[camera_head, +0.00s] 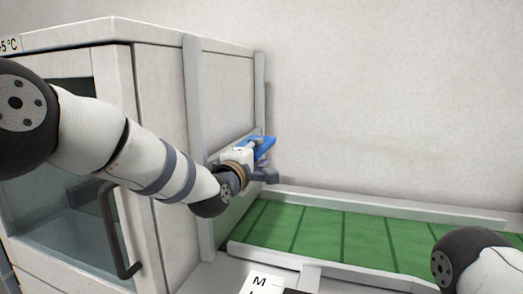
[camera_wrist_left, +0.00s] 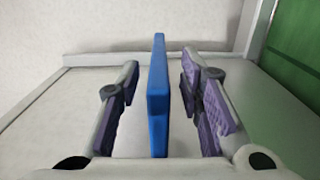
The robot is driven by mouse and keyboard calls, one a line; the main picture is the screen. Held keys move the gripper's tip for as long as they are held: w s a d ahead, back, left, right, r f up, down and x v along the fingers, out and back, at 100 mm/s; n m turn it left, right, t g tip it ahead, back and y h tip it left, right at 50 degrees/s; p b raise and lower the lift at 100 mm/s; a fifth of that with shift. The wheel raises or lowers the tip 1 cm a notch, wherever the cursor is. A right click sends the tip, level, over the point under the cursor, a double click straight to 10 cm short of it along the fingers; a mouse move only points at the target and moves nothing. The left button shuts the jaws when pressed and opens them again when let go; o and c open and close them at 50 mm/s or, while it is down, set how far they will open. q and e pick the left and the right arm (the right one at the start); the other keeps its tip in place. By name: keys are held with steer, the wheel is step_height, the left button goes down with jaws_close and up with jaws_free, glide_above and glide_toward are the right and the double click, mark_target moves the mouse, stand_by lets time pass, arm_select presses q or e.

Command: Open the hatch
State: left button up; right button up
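A blue handle (camera_head: 265,141) sticks out from the side of the white cabinet, on what looks like the hatch (camera_head: 238,148); my arm hides part of this panel. My left gripper (camera_head: 264,163) is at the handle, with its fingers pointing toward it. In the left wrist view, the blue handle (camera_wrist_left: 158,95) stands upright between the two purple-padded fingers of the left gripper (camera_wrist_left: 160,88). A gap shows on both sides of the handle, so the gripper is open around it. My right gripper is out of view; only part of my right arm shows at the lower right.
The white cabinet (camera_head: 165,80) has a glass door with a dark bar handle (camera_head: 112,235) at the front. A green conveyor belt (camera_head: 320,235) with pale rails runs right from the cabinet's side. A plain wall stands behind. Space above the belt is clear.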

mark_target(261, 146)
arm_select(q)
steer(key=shift+x, duration=1.65)
steer(key=shift+r, duration=0.1)
jaws_close()
